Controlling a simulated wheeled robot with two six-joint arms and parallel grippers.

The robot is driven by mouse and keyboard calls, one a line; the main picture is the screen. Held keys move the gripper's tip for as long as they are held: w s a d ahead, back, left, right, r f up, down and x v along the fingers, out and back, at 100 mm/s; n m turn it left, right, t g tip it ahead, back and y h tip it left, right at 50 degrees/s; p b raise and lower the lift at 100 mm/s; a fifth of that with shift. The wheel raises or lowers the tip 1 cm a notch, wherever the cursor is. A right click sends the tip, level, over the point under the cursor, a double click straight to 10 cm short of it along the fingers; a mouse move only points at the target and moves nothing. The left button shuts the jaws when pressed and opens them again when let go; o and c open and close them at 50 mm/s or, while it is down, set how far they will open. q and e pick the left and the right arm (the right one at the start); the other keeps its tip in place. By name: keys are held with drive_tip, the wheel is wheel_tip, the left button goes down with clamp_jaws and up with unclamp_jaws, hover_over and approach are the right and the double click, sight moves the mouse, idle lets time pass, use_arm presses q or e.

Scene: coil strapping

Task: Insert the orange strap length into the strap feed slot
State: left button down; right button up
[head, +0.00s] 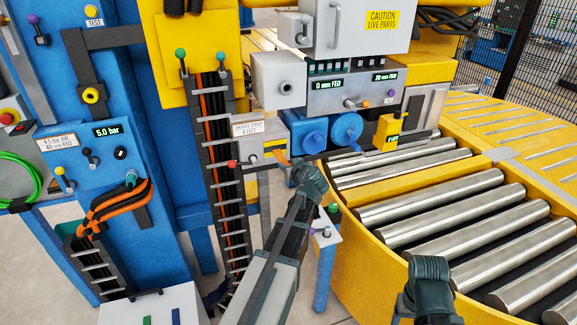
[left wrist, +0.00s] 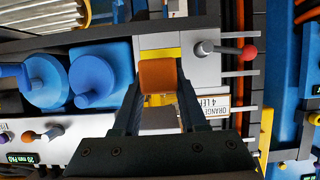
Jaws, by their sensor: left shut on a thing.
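My left gripper (head: 286,161) is shut on the orange strap length (left wrist: 158,76). In the left wrist view the strap is a short orange piece between the two fingertips (left wrist: 160,92). In the head view only a small orange bit of it (head: 282,157) shows beyond my wrist. The gripper is in front of the grey strap box (head: 250,152), labelled "ORANGE STRAP 4 LEFT" (head: 262,127). I cannot tell whether the strap touches the box. The strap feed slot is not clearly visible. The feed unit (head: 345,97) reads "0 mm FED". My right gripper's fingers are not visible.
Two blue rollers (head: 347,128) sit just right of the strap box. A red-knobbed lever (left wrist: 248,52) sticks out beside it. A yellow button box (head: 390,132) and roller conveyor (head: 440,208) lie to the right. A cable ladder (head: 232,215) rises at the left.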

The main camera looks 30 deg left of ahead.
sight(278, 152)
use_arm(q)
drive_tip(key=shift+w+a, duration=1.3)
drive_tip(key=shift+a, duration=0.2)
drive_tip(key=shift+w+a, duration=1.25)
drive_tip(key=shift+a, duration=0.25)
drive_tip(key=shift+w+a, duration=1.3)
drive_tip(key=shift+a, duration=0.2)
idle(0.4)
drive_tip(key=shift+c, duration=1.8)
unclamp_jaws()
